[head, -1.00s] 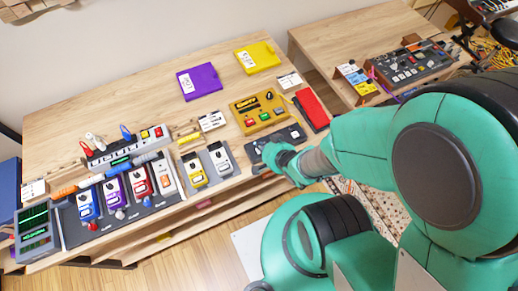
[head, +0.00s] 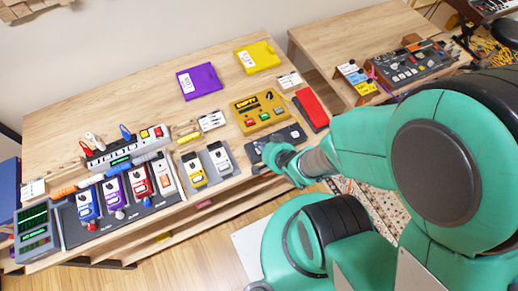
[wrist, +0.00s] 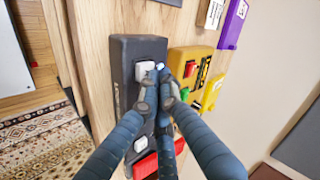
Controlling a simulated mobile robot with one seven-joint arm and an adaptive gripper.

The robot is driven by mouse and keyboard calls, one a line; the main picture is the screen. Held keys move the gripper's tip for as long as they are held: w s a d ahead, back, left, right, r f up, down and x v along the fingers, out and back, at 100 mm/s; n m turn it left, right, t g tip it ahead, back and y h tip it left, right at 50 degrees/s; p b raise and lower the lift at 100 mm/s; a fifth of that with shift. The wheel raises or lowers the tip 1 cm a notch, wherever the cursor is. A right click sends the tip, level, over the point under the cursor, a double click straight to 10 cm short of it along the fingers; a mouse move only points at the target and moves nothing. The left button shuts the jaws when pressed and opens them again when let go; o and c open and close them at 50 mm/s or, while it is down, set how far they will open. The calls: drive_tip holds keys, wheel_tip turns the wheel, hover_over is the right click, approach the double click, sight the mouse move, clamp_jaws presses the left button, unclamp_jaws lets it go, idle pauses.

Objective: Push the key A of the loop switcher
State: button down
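A long black box with pale square keys, which looks like the loop switcher (head: 290,132), lies near the front edge of the desk. In the wrist view the black box (wrist: 122,50) runs up and down the picture. A white key (wrist: 142,69) shows just left of my fingertips, and another white key (wrist: 140,144) is lower down. I cannot read any letter on the keys. My gripper (head: 268,150) is over the box, and in the wrist view its fingertips (wrist: 161,72) are together with nothing seen between them. I cannot tell whether they touch the key.
A yellow box with coloured buttons (head: 246,107) stands just behind the black box, and a red pedal (head: 312,107) is to its right. Several small pedals, including a yellow one (head: 194,168), stand to the left. The back left desktop is bare.

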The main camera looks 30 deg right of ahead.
drive_tip(key=shift+f, duration=0.35)
drive_tip(key=shift+r, duration=0.6)
idle(0.5)
drive_tip(key=shift+r+p, duration=2.55)
drive_tip(key=shift+r, duration=0.35)
